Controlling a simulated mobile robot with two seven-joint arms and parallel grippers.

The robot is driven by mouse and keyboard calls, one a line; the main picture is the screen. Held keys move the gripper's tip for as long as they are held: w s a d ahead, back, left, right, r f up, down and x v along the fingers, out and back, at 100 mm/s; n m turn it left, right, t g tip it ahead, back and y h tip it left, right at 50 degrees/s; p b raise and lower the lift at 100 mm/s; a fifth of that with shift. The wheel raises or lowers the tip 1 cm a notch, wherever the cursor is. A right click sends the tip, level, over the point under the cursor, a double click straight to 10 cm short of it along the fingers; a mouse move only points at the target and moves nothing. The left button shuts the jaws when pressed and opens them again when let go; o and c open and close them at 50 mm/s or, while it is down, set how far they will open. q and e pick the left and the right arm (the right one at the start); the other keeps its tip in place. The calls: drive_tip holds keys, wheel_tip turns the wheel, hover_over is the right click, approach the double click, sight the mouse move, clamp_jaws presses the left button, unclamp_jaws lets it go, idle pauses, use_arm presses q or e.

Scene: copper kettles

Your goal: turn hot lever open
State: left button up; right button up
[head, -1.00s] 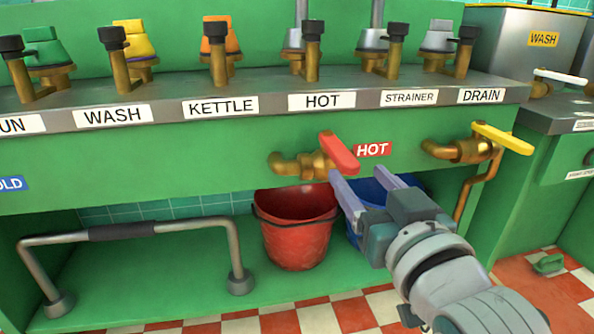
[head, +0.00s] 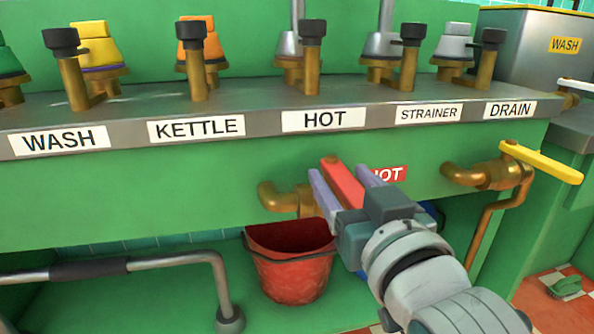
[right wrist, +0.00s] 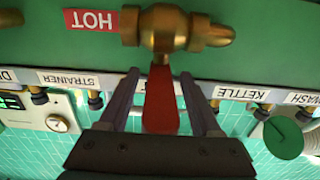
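The red hot lever (head: 343,184) sits on a brass tap (head: 285,199) on the green front panel, beside the red HOT label (head: 388,174). My right gripper (head: 341,176) reaches up from the lower right, with one finger on each side of the lever. In the right wrist view, the lever (right wrist: 160,100) hangs between the two open fingers, with a visible gap on both sides. The brass tap body (right wrist: 165,28) is just beyond the fingertips. The lever's outer end is partly hidden by the gripper in the head view. My left gripper is out of view.
A red bucket (head: 290,270) stands below the tap. A yellow lever (head: 541,162) on another brass tap is to the right. A metal rail (head: 170,260) is at the lower left. Several small taps line the grey ledge (head: 262,122) above.

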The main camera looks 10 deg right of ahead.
drive_tip(key=shift+s, duration=0.15)
drive_tip(key=shift+c, duration=0.6)
clamp_jaws()
idle(0.5)
